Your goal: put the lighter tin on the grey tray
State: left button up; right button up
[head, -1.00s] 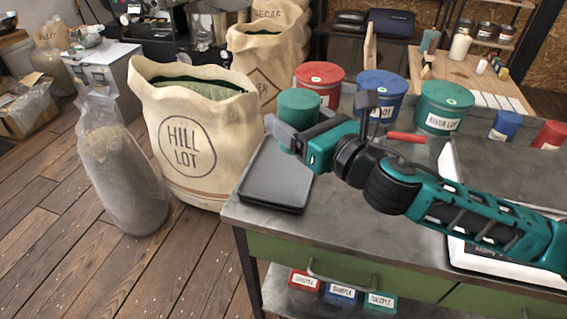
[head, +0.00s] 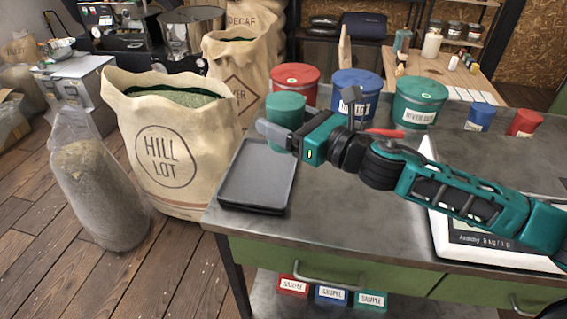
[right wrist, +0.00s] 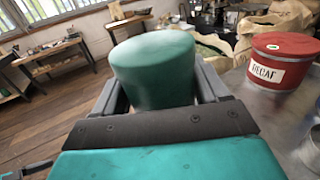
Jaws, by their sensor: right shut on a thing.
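A small green tin (head: 286,107) is between the fingers of my right gripper (head: 277,134), which is shut on it. The right wrist view shows the same tin (right wrist: 153,70) upright between the two fingers. The grey tray (head: 258,175) lies empty on the left end of the metal worktop, just in front of the gripper and tin. I cannot tell whether the tin's base touches the worktop. A small blue tin (head: 480,117) and a small red tin (head: 523,124) stand at the back right. My left gripper is not in view.
Large red (head: 295,84), blue (head: 355,92) and green (head: 420,100) tins stand close behind the held tin. A white scale (head: 440,243) is at the right, partly under my right arm. The Hill Lot sack (head: 170,150) stands left of the worktop (head: 330,220).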

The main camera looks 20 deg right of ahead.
notch_tip(320, 180, down, 9)
jog(key=shift+f+b, duration=0.1)
jog(key=shift+b, duration=0.9)
jog(key=shift+f+b, duration=0.6)
jog(key=shift+f, duration=0.05)
jog(key=o, duration=1.1)
jog(key=shift+r+p, duration=0.8)
jog(key=shift+r, duration=0.05)
jog(key=b+v, duration=0.1)
jog(key=v, duration=0.4)
jog(key=b+v, duration=0.1)
jog(key=v, duration=0.4)
jog(key=shift+s+d+f, duration=0.2)
jog(key=shift+s+f, duration=0.05)
jog(key=shift+s+d, duration=0.35)
jog(key=shift+s, duration=0.25)
